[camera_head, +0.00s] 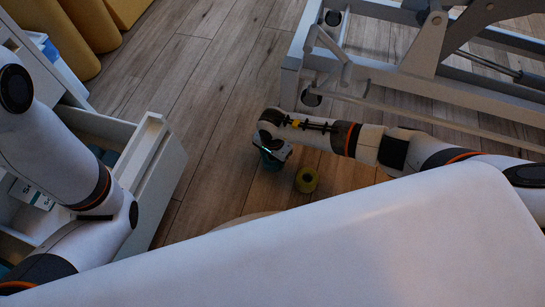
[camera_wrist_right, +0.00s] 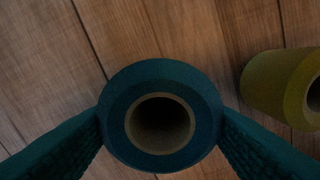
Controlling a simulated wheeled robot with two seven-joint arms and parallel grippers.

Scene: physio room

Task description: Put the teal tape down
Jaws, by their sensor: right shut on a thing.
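The teal tape (camera_wrist_right: 160,76) is a round roll with a pale cardboard core. In the right wrist view it sits between the two teal, textured fingers of my right gripper (camera_wrist_right: 160,120), which is shut on it. Its open core faces the camera. In the head view my right gripper (camera_head: 272,148) points down, with the teal tape (camera_head: 270,163) showing just below it, at or close above the wooden floor. I cannot tell whether the tape touches the floor. My left arm shows at the left, but its gripper is not in view.
An olive-yellow tape roll (camera_head: 307,180), also in the right wrist view (camera_wrist_right: 270,84), lies on the floor just right of the teal one. An open white drawer (camera_head: 150,165) is at the left. A white metal frame (camera_head: 365,75) stands behind. A white padded surface (camera_head: 380,245) fills the front.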

